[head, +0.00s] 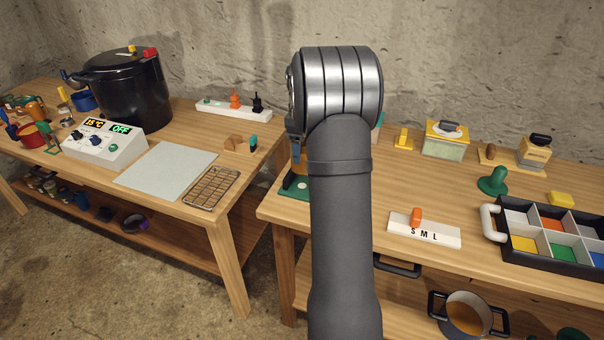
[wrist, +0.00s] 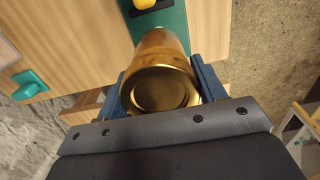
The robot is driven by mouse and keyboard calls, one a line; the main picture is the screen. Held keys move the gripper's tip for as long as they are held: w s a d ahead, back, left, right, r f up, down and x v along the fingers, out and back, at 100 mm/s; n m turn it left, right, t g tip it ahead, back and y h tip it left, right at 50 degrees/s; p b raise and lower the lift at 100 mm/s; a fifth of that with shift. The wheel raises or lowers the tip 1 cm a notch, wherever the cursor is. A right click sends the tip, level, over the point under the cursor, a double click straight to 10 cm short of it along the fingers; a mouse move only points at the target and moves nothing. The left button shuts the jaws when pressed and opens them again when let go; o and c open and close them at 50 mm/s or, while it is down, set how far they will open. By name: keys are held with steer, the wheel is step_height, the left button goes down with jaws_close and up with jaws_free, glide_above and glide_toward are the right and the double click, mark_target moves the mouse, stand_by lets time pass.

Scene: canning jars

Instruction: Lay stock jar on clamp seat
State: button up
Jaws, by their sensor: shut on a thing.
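The stock jar (wrist: 162,85), amber and gold with a round end facing the camera, is between the two blue fingers of my gripper (wrist: 163,72) in the wrist view. My gripper is shut on it. Just beyond the jar is a green plate (wrist: 174,25) with a black and yellow part (wrist: 147,5) on it, which looks like the clamp seat. I cannot tell whether the jar touches it. In the head view my arm hides most of this; the edge of a green base (head: 295,190) shows at its left.
A white S M L block (head: 424,231) and a black sectioned tray (head: 520,259) stand right of my arm. A green knobbed piece (head: 493,182) is behind them. The left bench holds a black canner (head: 125,95), control box (head: 105,148) and wire rack (head: 212,188). A gap separates the benches.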

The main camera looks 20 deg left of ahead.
steer(key=shift+f, duration=3.4)
steer(key=shift+f, duration=0.15)
steer(key=o, duration=1.3)
steer(key=shift+c, duration=0.2)
step_height(320, 180, up, 12)
steer(key=shift+r, duration=0.15)
